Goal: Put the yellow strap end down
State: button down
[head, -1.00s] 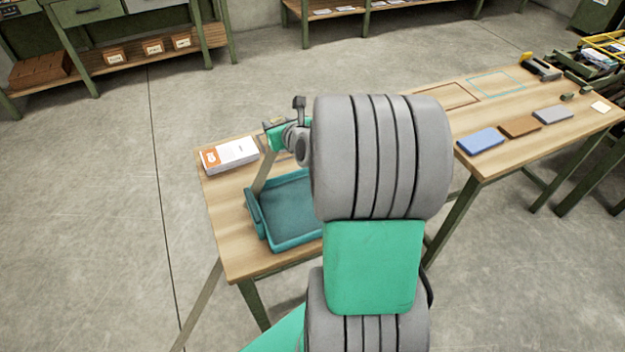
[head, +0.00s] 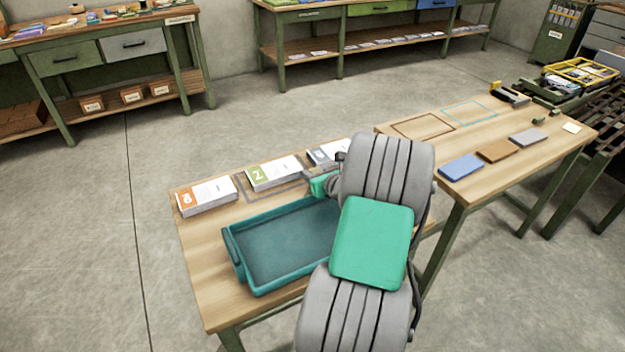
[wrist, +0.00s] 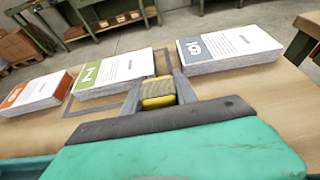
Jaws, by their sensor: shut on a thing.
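The yellow strap end (wrist: 158,102) shows in the wrist view between my fingers, with a tan band across its middle. My gripper (wrist: 159,88) is shut on it. It is held in front of the green-marked paper stack (wrist: 112,76) and the grey-blue-marked stack (wrist: 230,48). Whether it touches the table cannot be told.
An orange-marked paper stack (head: 207,196) stands at the table's left. A dark outline lies around the green-marked stack. Blue (head: 461,167), brown (head: 497,150) and grey slabs lie on the right-hand table (head: 440,190). Bare wood (head: 205,275) lies left of the tray.

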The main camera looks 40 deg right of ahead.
jog(key=shift+f, duration=0.8)
jog(key=shift+r, duration=0.1)
jog(key=c, duration=1.4)
grip_release()
jog(key=shift+c, duration=0.2)
jog(key=o, duration=0.5)
